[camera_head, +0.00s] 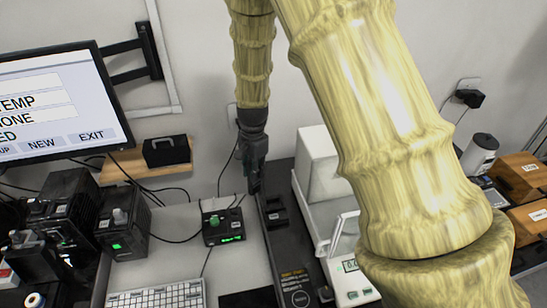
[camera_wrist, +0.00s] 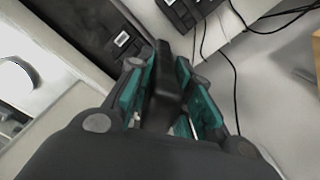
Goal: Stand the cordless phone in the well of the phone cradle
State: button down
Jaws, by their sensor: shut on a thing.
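My gripper (camera_head: 254,188) points down over the left end of the dark bench strip. It is shut on the dark cordless phone, whose lower part (camera_head: 254,184) shows just below the fingers. In the wrist view the black phone (camera_wrist: 166,88) stands between the teal finger pads (camera_wrist: 168,95). A low black holder with a small white label (camera_head: 275,214), which looks like the phone cradle, sits on the dark strip just below and right of the phone. Its label also shows in the wrist view (camera_wrist: 122,40). The phone appears apart from it; its well is not clear.
A black device with a green display (camera_head: 223,226) stands left of the strip, with loose cables around it. A white balance (camera_head: 325,200) stands to the right, partly behind my arm. A keyboard (camera_head: 157,296) and monitor (camera_head: 50,105) are at left.

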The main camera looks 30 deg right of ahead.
jog(key=s+d+f+m, duration=0.2)
jog(key=d+f+m, duration=0.4)
jog(key=shift+f, duration=0.2)
dwell(0.9)
jog(key=shift+s+p, duration=0.1)
jog(key=shift+p, duration=0.5)
dwell(1.8)
jog(key=shift+f+b, duration=0.55)
jog(key=shift+f, duration=0.85)
dwell(1.6)
jog(key=c, duration=0.6)
grip_release()
jog(key=shift+c, duration=0.2)
